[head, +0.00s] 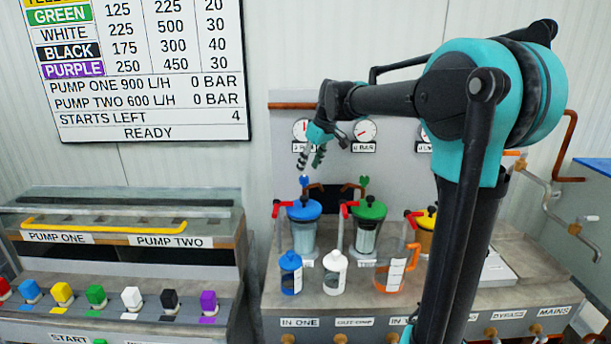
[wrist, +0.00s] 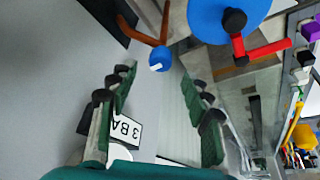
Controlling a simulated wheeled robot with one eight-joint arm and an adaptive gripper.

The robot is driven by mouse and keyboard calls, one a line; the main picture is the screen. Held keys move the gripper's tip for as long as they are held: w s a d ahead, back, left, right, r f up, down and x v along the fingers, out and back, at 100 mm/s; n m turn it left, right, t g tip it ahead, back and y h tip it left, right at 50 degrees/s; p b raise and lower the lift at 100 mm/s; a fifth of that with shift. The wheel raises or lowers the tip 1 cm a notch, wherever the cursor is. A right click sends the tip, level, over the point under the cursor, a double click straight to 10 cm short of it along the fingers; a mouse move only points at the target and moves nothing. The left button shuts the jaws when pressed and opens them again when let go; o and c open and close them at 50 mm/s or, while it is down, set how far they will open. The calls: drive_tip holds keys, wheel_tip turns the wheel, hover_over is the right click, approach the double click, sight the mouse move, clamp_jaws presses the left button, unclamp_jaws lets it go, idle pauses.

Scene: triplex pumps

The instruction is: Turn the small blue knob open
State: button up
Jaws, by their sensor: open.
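The small blue knob (head: 304,181) stands behind and above the blue-lidded pot (head: 302,228) in the head view. In the wrist view the small blue knob (wrist: 160,59) is round with a white mark, at the end of a copper-coloured pipe. My gripper (head: 309,160) is open and empty, pointing down just above the knob in the head view. In the wrist view my gripper (wrist: 158,82) has its green and black fingers spread, with the knob just past their tips, roughly centred between them. I see no contact.
The large blue lid (wrist: 228,18) with a red lever (wrist: 262,50) is close to the right of the knob. A green-lidded pot (head: 368,224) stands beside it. Gauges (head: 364,131) are on the panel behind. Coloured buttons (head: 96,295) are at lower left.

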sight(304, 177)
drive_tip(key=shift+x, duration=2.3)
clamp_jaws()
